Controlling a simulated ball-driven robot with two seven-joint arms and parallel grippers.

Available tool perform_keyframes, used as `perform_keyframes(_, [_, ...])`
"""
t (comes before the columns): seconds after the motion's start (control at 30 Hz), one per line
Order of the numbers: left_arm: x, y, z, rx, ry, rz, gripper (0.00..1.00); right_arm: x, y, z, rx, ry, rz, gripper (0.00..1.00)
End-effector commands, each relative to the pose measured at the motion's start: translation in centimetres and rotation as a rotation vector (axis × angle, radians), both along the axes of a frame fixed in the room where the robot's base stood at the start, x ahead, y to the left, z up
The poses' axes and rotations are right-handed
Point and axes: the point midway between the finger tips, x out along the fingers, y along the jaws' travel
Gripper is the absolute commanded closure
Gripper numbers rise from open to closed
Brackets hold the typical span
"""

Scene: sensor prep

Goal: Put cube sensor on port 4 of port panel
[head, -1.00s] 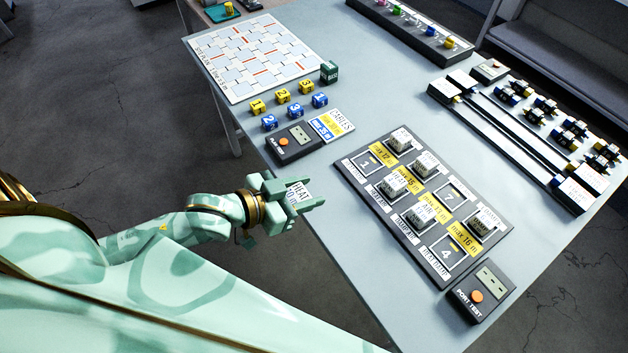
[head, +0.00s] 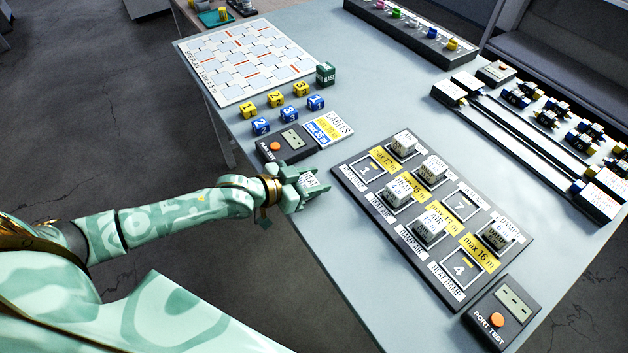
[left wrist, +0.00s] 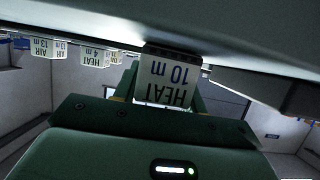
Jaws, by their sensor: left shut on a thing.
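My left gripper (head: 300,190) is shut on a white cube sensor (head: 310,184), held at the table's left edge, left of the port panel. In the left wrist view the held cube sensor (left wrist: 170,80) reads "HEAT 10 m", upside down in the picture. The dark port panel (head: 345,172) lies on the table with numbered ports. Port 4 (head: 459,268) is at its near end and is empty. Ports 1 (head: 366,169) and 7 (head: 461,206) are also empty. Several white cubes, such as the one marked AIR (head: 430,229), sit in other ports. My right gripper is not in view.
A port tester (head: 502,312) with an orange button stands beside the panel's near end. Another tester (head: 287,142), number cubes (head: 262,126) and a cables card (head: 328,128) lie beyond my left gripper. Long dark rails (head: 530,150) lie at right. The table strip left of the panel is clear.

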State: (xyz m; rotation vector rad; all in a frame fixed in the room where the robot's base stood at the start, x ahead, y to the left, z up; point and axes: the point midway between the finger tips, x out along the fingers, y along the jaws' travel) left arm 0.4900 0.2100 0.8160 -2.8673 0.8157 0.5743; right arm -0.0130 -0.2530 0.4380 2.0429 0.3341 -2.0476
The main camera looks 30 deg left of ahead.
Motion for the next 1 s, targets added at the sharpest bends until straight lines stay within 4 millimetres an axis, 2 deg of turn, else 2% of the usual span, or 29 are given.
perform_keyframes(0.33, [0.0, 0.0, -0.3, 0.0, -0.001, 0.0, 0.82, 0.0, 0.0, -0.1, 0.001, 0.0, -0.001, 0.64])
perform_keyframes(0.37, [0.0, 0.0, -0.2, 0.0, -0.001, 0.0, 0.5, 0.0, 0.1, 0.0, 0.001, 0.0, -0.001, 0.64])
perform_keyframes(0.4, [0.0, 0.0, -0.2, 0.0, -0.001, 0.0, 0.39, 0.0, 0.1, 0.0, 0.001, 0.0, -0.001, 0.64])
perform_keyframes(0.43, [0.0, 0.0, -0.2, 0.0, -0.001, 0.0, 0.37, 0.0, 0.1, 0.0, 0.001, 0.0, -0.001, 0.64])
perform_keyframes(0.8, [0.0, 0.0, -0.2, 0.0, -0.001, 0.0, 0.37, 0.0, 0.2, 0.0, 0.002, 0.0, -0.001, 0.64])
perform_keyframes(0.97, [0.0, 0.0, -0.7, 0.001, 0.001, -0.001, 0.37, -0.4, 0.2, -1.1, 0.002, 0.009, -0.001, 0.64])
perform_keyframes(1.0, [-0.6, 0.3, 0.0, 0.003, 0.0, -0.001, 0.37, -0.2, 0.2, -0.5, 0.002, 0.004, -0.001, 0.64])
